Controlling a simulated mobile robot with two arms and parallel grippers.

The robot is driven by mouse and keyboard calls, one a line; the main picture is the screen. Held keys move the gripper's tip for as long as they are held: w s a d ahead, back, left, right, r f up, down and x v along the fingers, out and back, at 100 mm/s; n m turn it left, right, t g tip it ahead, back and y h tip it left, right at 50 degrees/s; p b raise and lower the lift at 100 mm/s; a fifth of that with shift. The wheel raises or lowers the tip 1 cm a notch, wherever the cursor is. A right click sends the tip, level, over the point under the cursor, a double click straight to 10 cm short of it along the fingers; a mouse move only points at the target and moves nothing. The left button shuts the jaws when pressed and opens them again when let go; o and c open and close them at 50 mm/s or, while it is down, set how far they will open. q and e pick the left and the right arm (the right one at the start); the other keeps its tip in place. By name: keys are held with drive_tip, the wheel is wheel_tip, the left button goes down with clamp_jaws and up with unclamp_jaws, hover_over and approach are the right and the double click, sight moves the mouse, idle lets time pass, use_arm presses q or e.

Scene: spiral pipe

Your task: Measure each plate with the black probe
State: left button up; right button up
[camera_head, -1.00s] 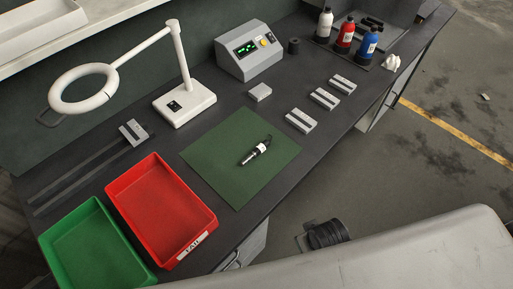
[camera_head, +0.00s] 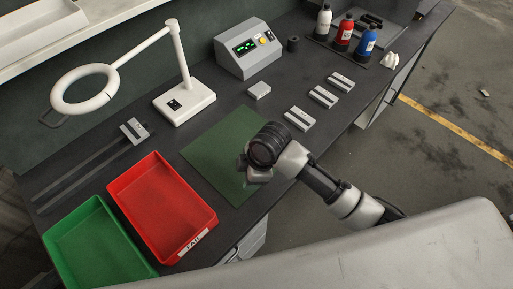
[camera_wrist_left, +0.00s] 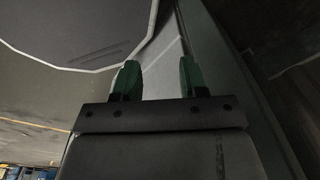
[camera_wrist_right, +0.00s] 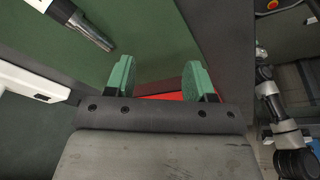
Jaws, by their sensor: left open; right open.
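Three grey plates lie in a row on the dark bench in the head view: a near one (camera_head: 299,119), a middle one (camera_head: 323,97) and a far one (camera_head: 341,81). The black probe with a silver tip (camera_wrist_right: 88,28) lies on the green mat (camera_head: 215,145), at upper left in the right wrist view. It is hidden behind my right arm in the head view. My right gripper (camera_wrist_right: 158,75) is open and empty over the mat, with the probe outside its fingers. My left gripper (camera_wrist_left: 158,75) is open and empty, away from the plates; it is outside the head view.
A red FAIL tray (camera_head: 165,205) and a green tray (camera_head: 95,245) stand at left. A meter with a green display (camera_head: 247,49), a small grey block (camera_head: 260,90), a white ring lamp (camera_head: 185,103) and several bottles (camera_head: 345,32) stand around the mat.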

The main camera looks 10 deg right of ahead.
drive_tip(key=w+n, duration=0.1)
drive_tip(key=w, duration=0.1)
drive_tip(key=w+r+n, duration=0.1)
drive_tip(key=w+d+r+n+h, duration=0.1)
drive_tip(key=w+n, duration=0.1)
drive_tip(key=shift+w+r+g, duration=0.25)
drive_tip(key=shift+w+g, duration=0.05)
drive_tip(key=w+d+r+n+h, duration=0.2)
drive_tip(key=w+d+r+n, duration=0.2)
drive_tip(key=w+d+r, duration=0.15)
drive_tip(key=shift+g, duration=0.3)
drive_tip(key=f, duration=0.4)
drive_tip(key=f+p, duration=0.1)
drive_tip(key=f, duration=0.1)
drive_tip(key=shift+w+a, duration=0.35)
drive_tip(key=f, duration=0.2)
drive_tip(key=f+p, duration=0.1)
drive_tip(key=f, duration=0.1)
drive_tip(key=shift+s+a+f+p, duration=0.1)
drive_tip(key=shift+s+a+p, duration=0.05)
drive_tip(key=shift+s+p, duration=0.2)
drive_tip(key=shift+f, duration=0.6)
clamp_jaws()
